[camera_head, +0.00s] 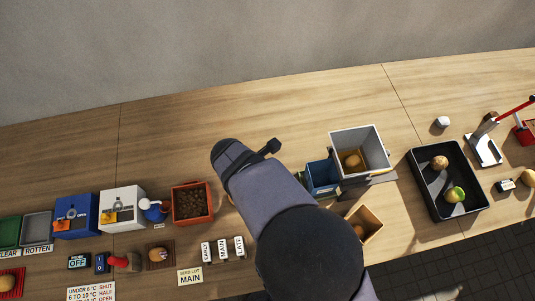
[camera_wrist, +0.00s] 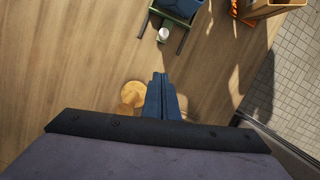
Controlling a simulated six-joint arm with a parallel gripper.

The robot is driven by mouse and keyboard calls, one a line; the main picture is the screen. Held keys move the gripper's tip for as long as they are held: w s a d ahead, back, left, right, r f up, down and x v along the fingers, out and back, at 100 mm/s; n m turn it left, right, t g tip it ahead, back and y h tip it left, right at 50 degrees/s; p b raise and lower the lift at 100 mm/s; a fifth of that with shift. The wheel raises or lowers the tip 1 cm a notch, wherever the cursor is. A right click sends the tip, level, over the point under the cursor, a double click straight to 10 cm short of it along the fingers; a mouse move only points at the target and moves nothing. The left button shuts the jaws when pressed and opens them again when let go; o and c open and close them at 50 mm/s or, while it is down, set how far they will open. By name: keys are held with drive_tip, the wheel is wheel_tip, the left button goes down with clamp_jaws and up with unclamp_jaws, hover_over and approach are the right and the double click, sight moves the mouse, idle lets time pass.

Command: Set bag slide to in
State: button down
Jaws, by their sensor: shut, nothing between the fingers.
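My gripper (camera_wrist: 161,78) is shut and empty, its two blue fingers together above the bare table in the wrist view. A small white knob (camera_wrist: 163,34) lies ahead of it, between two dark rails under a blue container (camera_wrist: 178,8); it looks like the bag slide's handle, but I cannot tell for sure. The gripper is apart from the knob. In the head view a grey open hopper (camera_head: 343,137) with a potato (camera_head: 352,160) inside stands beside a blue box (camera_head: 321,176). My arm covers the area just left of them, and the fingers are hidden there.
A round wooden object (camera_wrist: 131,93) lies close left of the fingers. A tan box (camera_wrist: 268,8) is at the upper right, near the table edge. In the head view, a black tray (camera_head: 465,212) stands right of the hopper and a soil-filled red box (camera_head: 192,216) stands left of my arm.

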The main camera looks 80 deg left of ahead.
sight(309, 184)
drive_tip(key=b+x, duration=0.7)
drive_tip(key=x, duration=0.2)
drive_tip(key=shift+f+b, duration=0.3)
drive_tip(key=shift+f, duration=0.05)
drive_tip(key=w, duration=0.3)
drive_tip(key=shift+a+r, duration=0.25)
drive_tip(key=shift+a, duration=0.1)
drive_tip(key=shift+w+a, duration=0.15)
drive_tip(key=shift+w, duration=0.3)
drive_tip(key=w+p, duration=0.1)
drive_tip(key=w, duration=0.7)
drive_tip(key=shift+w, duration=0.4)
